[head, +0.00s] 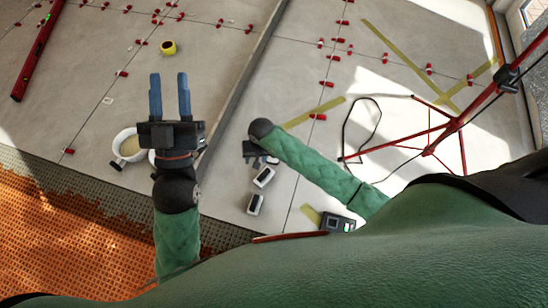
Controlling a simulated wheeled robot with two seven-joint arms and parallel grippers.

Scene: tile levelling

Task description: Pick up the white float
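My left gripper (170,90) points away from me over the tiled floor. Its two blue fingers are apart, with nothing between them. Two small white blocks with dark faces, an upper one (264,177) and a lower one (255,204), lie on the floor right of my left gripper. I cannot tell whether either is the white float; nothing else shows clearly as one. My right gripper (263,157) is small and partly hidden under the end of my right arm, just above the upper block. Its fingers do not show clearly.
A white bucket (128,147) stands beside my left gripper, partly hidden. A yellow roll (168,47), a red level (37,50) and several red clips lie on the tiles. A red tripod (430,150) and dark cable (362,125) stand right. A small device (338,223) lies near my body.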

